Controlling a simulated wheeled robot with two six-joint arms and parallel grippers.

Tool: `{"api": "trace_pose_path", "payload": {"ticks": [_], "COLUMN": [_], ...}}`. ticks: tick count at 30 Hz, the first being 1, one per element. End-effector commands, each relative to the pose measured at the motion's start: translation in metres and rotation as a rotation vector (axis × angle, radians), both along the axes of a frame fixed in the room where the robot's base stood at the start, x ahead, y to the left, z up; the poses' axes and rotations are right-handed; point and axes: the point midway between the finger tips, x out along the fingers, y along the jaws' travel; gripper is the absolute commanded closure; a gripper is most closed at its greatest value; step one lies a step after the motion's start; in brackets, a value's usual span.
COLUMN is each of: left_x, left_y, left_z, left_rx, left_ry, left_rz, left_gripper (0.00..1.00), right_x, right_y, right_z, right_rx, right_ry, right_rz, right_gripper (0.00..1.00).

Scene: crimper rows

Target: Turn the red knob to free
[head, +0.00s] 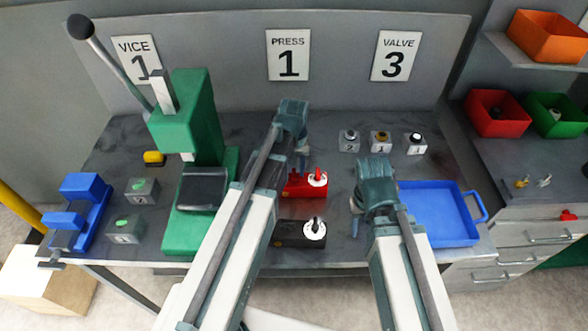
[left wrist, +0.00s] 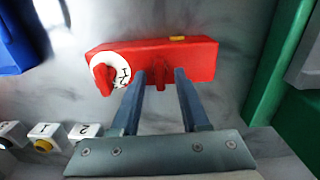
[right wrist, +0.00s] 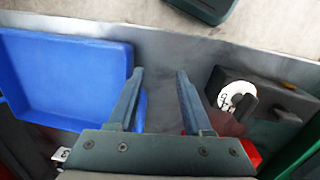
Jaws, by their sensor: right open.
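The red box (head: 296,190) stands mid-table with a white dial (head: 318,182) carrying a red knob (head: 318,173). In the left wrist view the red knob (left wrist: 103,78) sits on the white dial at the left end of the red box (left wrist: 205,62); the dial's lettering is too small to read surely. My left gripper (left wrist: 160,74) is open, its fingertips over the near edge of the red box, right of the dial, with a small red part between them. Touching cannot be told. My right gripper (right wrist: 155,73) is open and empty between the blue tray (right wrist: 70,45) and a black box (right wrist: 262,95).
The black box (head: 290,235) with its own white dial stands in front of the red box. The green press (head: 187,130) is left of my left arm. Several small grey button boxes (head: 348,140) stand behind my right gripper. The blue tray (head: 470,232) is at right.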

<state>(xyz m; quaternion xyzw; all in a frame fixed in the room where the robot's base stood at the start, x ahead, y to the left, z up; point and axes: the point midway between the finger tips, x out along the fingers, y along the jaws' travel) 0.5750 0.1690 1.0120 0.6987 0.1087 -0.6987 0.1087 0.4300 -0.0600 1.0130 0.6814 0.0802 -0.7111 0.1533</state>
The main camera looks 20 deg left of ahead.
Motion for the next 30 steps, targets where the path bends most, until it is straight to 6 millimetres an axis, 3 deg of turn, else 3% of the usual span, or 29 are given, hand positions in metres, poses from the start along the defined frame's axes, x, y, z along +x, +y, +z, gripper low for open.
{"api": "trace_pose_path", "payload": {"ticks": [8,14,30], "left_x": [0.000,0.000,0.000], "left_y": [0.000,0.000,0.000], "left_z": [0.003,0.018,0.099], "left_rx": [0.000,0.000,0.000], "left_ry": [0.000,0.000,0.000], "left_rz": [-0.001,-0.001,0.000], "left_gripper": [0.55,0.55,0.55], "right_x": [0.000,0.000,0.000], "right_y": [0.000,0.000,0.000], "right_z": [0.003,0.018,0.099], "right_rx": [0.000,0.000,0.003], "right_ry": [0.000,0.000,0.000], "right_rz": [0.000,0.001,-0.012], "right_gripper": [0.50,0.50,0.50]}}
